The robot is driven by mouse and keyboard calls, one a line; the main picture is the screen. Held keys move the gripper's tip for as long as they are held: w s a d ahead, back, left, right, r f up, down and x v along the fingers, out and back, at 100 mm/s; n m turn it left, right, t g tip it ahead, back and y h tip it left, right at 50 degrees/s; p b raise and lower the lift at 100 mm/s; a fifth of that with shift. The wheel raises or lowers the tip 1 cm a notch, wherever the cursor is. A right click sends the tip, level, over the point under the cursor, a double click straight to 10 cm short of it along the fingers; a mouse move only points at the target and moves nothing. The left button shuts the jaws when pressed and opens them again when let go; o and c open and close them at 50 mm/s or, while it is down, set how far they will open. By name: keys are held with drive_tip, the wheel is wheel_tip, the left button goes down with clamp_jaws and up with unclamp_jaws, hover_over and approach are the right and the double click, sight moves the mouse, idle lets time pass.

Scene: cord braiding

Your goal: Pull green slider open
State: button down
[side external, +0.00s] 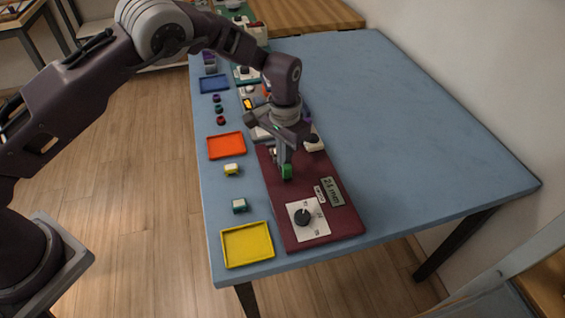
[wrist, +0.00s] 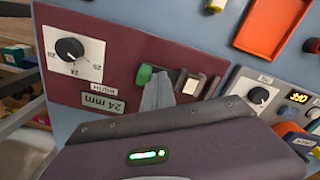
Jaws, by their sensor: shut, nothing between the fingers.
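The green slider (side external: 287,172) is a small block on the dark red panel (side external: 345,215) in the side view. In the wrist view the green slider (wrist: 144,73) stands to the left of a metal and black fitting (wrist: 187,82) on the same panel (wrist: 125,50). My gripper (side external: 283,163) points down at the panel, right by the green slider. In the wrist view my gripper (wrist: 157,82) has its fingers together, just right of and below the green slider, with nothing between them. Whether the fingers touch the slider I cannot tell. The fingers hide part of the panel.
The panel has a black dial (side external: 302,216) and a "24 mm" display (side external: 332,191). A yellow tray (side external: 247,263), an orange tray (side external: 226,146) and small blocks lie on the left. Another device with a dial (wrist: 259,95) adjoins the panel. The blue table (side external: 420,130) is clear on the right.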

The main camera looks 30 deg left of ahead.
drive_tip(key=shift+s+d, duration=0.75)
drive_tip(key=shift+w+a, duration=0.1)
drive_tip(key=shift+w+a, duration=0.35)
wheel_tip(320, 180, up, 11)
idle(0.6)
